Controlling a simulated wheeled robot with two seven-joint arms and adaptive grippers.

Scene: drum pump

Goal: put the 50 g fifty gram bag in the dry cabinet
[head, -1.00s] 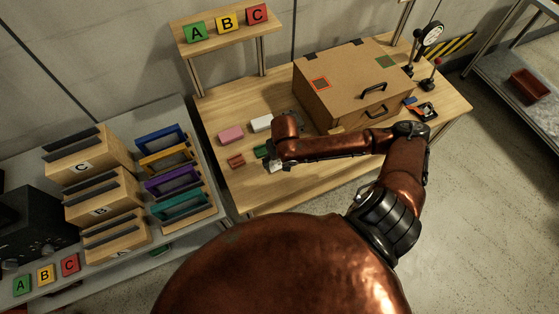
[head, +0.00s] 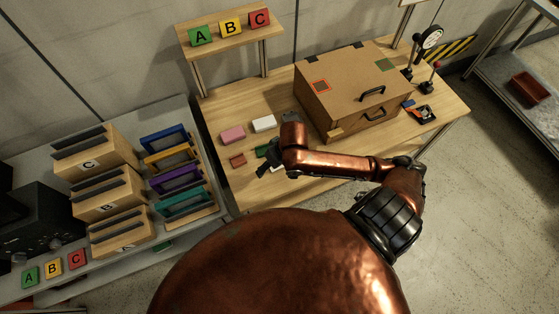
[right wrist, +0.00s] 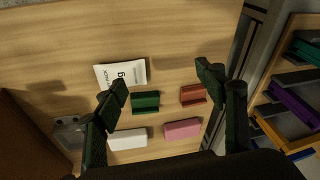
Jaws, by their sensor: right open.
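A small white bag (right wrist: 119,75) with dark printing lies on the wooden table; I cannot read its label fully. In the head view it is mostly hidden by my right gripper (head: 268,166). In the right wrist view my right gripper (right wrist: 163,84) is open and empty above the table, with the bag beyond the left fingertip, apart from it. A brown box-like cabinet (head: 328,100) with black handles stands at the back of the table; it looks closed, and I take it for the dry cabinet. My left gripper is not in view.
Near the bag lie a green block (right wrist: 145,102), a red-brown block (right wrist: 193,95), a white block (right wrist: 127,140) and a pink block (right wrist: 182,128). A raised shelf (head: 265,31) carries A, B, C signs. Left, another bench holds wooden boxes (head: 107,202) and coloured frames (head: 178,178).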

